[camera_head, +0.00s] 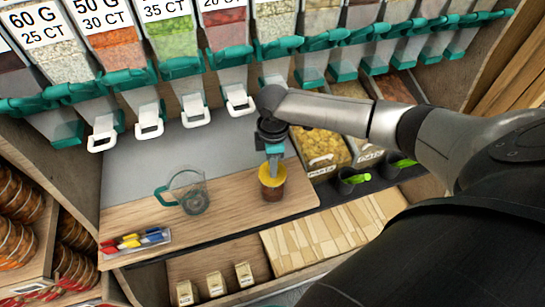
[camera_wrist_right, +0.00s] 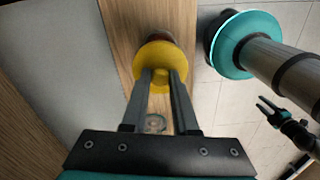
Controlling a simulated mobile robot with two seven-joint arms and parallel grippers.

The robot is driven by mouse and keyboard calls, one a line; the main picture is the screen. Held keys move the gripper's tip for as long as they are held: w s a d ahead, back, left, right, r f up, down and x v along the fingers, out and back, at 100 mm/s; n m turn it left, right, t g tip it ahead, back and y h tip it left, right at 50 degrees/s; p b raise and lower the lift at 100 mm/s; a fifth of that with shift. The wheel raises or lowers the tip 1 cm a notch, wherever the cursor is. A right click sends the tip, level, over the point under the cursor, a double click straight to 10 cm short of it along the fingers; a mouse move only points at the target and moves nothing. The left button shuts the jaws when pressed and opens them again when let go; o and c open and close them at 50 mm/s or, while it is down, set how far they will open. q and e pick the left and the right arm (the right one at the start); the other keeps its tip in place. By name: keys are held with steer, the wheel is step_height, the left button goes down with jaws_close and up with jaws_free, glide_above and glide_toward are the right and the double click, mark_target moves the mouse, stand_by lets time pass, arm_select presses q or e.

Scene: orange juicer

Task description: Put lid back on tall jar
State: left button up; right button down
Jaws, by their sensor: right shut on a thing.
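A yellow lid with a knob (camera_head: 272,176) sits at the mouth of a brown jar (camera_head: 272,192) on the wooden counter; whether it is fully seated I cannot tell. The lid also shows in the right wrist view (camera_wrist_right: 160,58), covering most of the jar (camera_wrist_right: 159,38). My right gripper (camera_head: 272,166) is above the jar, pointing down, shut on the lid's knob. In the wrist view its fingers (camera_wrist_right: 160,78) are on both sides of the knob. My left gripper (camera_wrist_right: 268,108) shows small at the right of the wrist view, empty, with its fingers apart.
A clear mug with a teal handle (camera_head: 188,191) stands left of the jar. A tray of colored scoops or clips (camera_head: 135,240) lies at the counter's left. Dispensers with white handles (camera_head: 148,123) hang behind. Black cups with green items (camera_head: 353,180) stand to the right.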

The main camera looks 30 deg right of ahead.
stand_by(0.3)
steer(key=shift+c, duration=0.6)
jaws_free()
steer(key=shift+r+p, duration=3.5)
steer(key=shift+p, duration=0.7)
jaws_close()
